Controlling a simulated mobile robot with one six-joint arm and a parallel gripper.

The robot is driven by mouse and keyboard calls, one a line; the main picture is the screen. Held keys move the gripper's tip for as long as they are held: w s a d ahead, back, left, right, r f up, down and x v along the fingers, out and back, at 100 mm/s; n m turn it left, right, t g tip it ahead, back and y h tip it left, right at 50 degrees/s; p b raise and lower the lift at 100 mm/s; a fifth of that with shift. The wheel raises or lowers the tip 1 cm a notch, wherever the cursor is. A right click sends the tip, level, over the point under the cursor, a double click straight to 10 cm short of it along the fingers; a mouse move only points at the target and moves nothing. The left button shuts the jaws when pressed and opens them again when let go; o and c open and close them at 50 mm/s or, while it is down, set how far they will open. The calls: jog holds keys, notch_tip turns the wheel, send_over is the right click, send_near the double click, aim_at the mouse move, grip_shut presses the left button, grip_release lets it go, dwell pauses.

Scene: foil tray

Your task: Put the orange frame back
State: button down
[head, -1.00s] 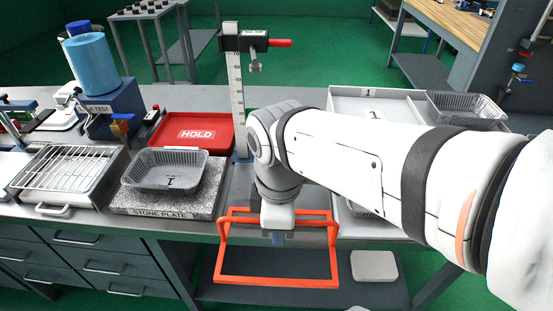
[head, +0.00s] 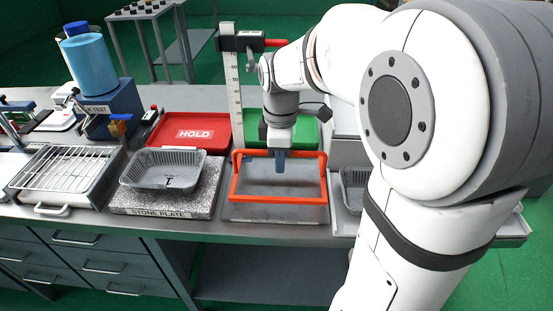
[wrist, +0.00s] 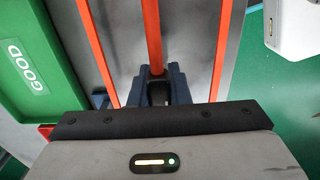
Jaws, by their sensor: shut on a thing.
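The orange frame (head: 278,200) is in front of the height gauge in the head view, over a grey plate (head: 250,213). I cannot tell whether its base touches the plate. My gripper (head: 279,165) is shut on the frame's raised top bar, near its middle. In the wrist view, the fingers of my gripper (wrist: 160,85) close around the bar of the orange frame (wrist: 153,35), with the frame's other bars on either side.
Left of the frame, a foil tray (head: 163,180) marked 1 sits on the stone plate (head: 150,207). The height gauge (head: 237,95) stands close behind. A red HOLD tray (head: 175,141) and a green tray (head: 313,140) lie further back. Another foil tray (head: 350,192) is partly hidden by my arm.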

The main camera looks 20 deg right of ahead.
jog(key=shift+w+f, duration=0.1)
jog(key=shift+f, duration=1.65)
jog(key=shift+b, duration=0.3)
jog(key=shift+f, duration=0.2)
jog(key=c, duration=1.4)
grip_release()
jog(key=shift+o, duration=0.2)
